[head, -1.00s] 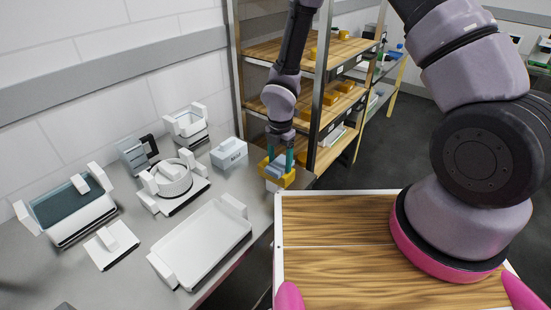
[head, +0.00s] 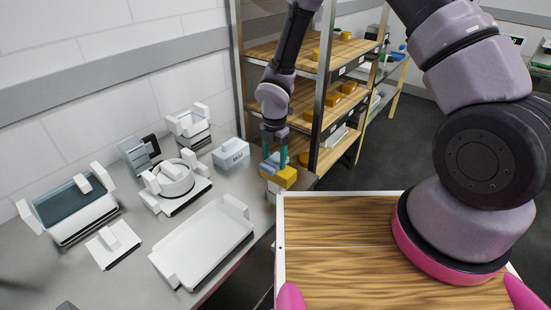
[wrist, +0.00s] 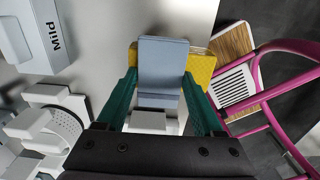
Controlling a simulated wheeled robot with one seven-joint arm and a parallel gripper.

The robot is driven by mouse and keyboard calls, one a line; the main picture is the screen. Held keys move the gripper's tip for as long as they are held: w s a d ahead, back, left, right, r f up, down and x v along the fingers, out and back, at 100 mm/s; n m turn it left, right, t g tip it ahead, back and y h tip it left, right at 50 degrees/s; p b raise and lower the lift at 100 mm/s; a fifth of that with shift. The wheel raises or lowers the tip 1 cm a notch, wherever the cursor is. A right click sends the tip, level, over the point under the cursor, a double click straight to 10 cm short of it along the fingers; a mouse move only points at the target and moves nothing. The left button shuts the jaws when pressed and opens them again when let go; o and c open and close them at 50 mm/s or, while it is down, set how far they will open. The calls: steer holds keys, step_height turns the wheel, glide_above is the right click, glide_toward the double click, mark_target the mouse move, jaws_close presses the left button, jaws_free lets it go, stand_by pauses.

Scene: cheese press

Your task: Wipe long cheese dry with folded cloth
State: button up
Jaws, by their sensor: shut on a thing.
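The folded cloth (wrist: 163,58) is a grey-blue pad between the two green fingers of my gripper (wrist: 160,82) in the wrist view. The gripper is shut on it. The long cheese (wrist: 201,70) is a yellow block under the cloth, showing on both sides of it. In the head view the cheese (head: 286,178) lies at the far right end of the counter, on a pale support. My gripper (head: 274,154) is above its left part, with the cloth (head: 271,164) low against it. The cloth hides part of the cheese; whether they touch cannot be told.
A white box marked "Mild" (head: 231,154) stands left of my gripper. A round mould (head: 174,180), a white tray (head: 205,240) and a teal-topped tub (head: 68,203) stand along the counter. The shelf rack (head: 322,70) rises close behind the gripper.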

steer(key=shift+s+d, duration=1.05)
steer(key=shift+d, duration=0.25)
steer(key=shift+w+a, duration=1.1)
steer(key=shift+a, duration=0.3)
steer(key=shift+s+d+r, duration=0.1)
steer(key=shift+s+d, duration=1)
steer(key=shift+d, duration=0.3)
steer(key=shift+w+a, duration=0.55)
steer(key=shift+a, duration=0.2)
steer(key=shift+w+a, duration=0.55)
steer(key=shift+a, duration=0.15)
steer(key=shift+r, duration=2.4)
